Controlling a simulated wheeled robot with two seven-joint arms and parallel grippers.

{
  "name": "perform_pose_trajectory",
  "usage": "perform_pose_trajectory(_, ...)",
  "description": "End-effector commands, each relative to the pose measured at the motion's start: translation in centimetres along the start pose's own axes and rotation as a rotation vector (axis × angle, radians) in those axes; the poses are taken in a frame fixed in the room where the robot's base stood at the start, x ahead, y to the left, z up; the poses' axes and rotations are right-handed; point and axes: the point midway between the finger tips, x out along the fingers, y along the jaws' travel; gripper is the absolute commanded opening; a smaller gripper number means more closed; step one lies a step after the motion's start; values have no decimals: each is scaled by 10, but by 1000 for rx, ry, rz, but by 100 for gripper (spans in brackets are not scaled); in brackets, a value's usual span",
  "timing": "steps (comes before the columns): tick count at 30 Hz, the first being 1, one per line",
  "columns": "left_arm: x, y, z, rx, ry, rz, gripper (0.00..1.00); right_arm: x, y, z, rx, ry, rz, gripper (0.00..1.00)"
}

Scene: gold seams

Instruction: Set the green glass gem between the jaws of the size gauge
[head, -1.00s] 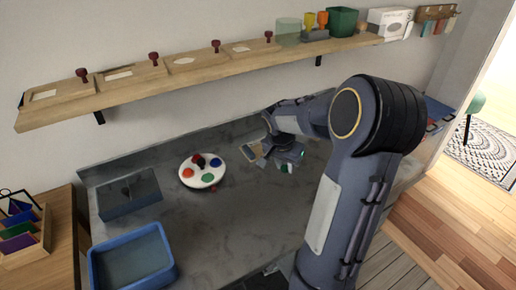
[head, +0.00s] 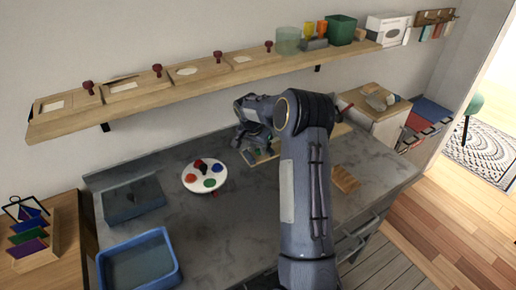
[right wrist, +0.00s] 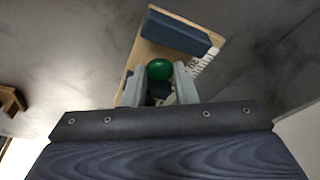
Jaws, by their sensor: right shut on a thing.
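The green glass gem (right wrist: 160,69) is round and dark green, held between the two pale fingertips of my right gripper (right wrist: 161,76) in the right wrist view. In the head view that gripper (head: 255,146) is over the counter, partly hidden by its own arm. The size gauge (right wrist: 139,54) is a wooden board with a blue-grey jaw block at its far end and a dark blue part nearer, partly hidden by the fingers. In the wrist view the gem overlaps the space between these; its height is unclear. The gauge also shows in the head view (head: 263,158). My left gripper is out of view.
A round white palette (head: 187,184) with coloured spots lies left of the gauge. A blue tray (head: 174,256) and a grey box (head: 133,199) stand further left. A wooden piece (head: 345,179) lies right of my arm. A shelf (head: 205,78) overhangs the counter's back.

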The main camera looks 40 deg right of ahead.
Motion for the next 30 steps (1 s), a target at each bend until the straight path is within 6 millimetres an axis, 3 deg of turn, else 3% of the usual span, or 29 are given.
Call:
perform_pose_trajectory(12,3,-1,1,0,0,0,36,12,0,4,0,0,0,4)
perform_pose_trajectory(13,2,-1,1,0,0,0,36,11,0,3,0,0,0,27)
perform_pose_trajectory(18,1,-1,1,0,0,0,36,10,0,3,0,0,-1,47)
perform_pose_trajectory(25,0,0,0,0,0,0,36,9,0,3,0,0,-1,47)
perform_pose_trajectory(30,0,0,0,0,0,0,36,-5,-1,2,0,3,-4,47)
